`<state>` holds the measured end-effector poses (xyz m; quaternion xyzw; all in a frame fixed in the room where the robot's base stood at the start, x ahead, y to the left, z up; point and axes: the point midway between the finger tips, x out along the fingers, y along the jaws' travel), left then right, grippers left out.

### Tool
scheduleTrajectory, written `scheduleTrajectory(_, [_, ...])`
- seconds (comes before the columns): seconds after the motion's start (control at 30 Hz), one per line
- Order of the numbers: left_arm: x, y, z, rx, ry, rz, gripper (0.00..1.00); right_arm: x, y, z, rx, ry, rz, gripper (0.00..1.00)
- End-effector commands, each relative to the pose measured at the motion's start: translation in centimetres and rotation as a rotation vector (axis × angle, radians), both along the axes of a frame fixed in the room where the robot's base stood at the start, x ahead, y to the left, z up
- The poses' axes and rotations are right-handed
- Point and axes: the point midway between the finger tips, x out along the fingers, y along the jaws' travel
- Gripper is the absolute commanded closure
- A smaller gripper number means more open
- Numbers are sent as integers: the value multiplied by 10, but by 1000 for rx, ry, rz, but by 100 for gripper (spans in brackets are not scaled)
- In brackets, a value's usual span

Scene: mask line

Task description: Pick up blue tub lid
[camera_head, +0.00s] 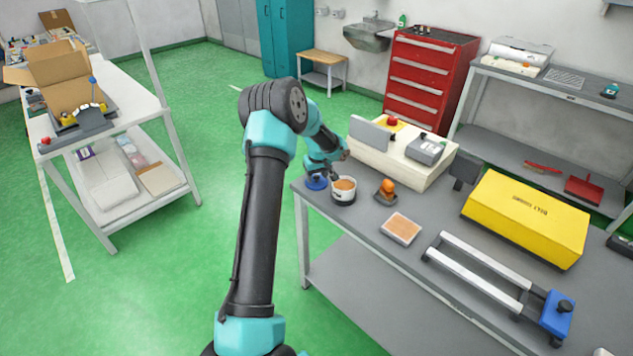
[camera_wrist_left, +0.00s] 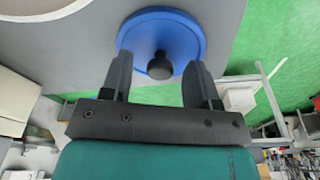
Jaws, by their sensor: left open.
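The blue tub lid (camera_head: 317,184) lies near the left corner of the grey workbench. In the left wrist view it is a round blue disc (camera_wrist_left: 135,32) with a black knob (camera_wrist_left: 159,66) at its centre. My left gripper (camera_wrist_left: 158,62) is open, with one finger on either side of the knob and visible gaps to both. In the head view the left gripper (camera_head: 319,174) is small and partly hidden by its own wrist, right at the lid. The open white tub (camera_head: 343,196), with orange-brown contents, stands just right of the lid. My right gripper is not in view.
An orange object on a dark stand (camera_head: 386,192), a square tray (camera_head: 401,229), a cream machine (camera_head: 405,161), a yellow box (camera_head: 525,218) and a rail fixture with a blue end block (camera_head: 556,314) occupy the bench. The bench's left edge is close to the lid.

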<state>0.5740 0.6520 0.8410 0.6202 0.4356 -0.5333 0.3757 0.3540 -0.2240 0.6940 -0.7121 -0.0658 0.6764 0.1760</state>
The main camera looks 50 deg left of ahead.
Motion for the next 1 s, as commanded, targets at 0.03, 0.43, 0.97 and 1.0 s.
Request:
scheduleTrajectory(0.03, [0,0,0,0,0,0,45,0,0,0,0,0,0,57])
scheduleTrajectory(0.43, [0,0,0,0,0,0,53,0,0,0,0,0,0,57])
scheduleTrajectory(0.97, [0,0,0,0,0,0,97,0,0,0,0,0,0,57])
scheduleTrajectory(1.0, [0,0,0,0,0,0,97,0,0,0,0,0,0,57])
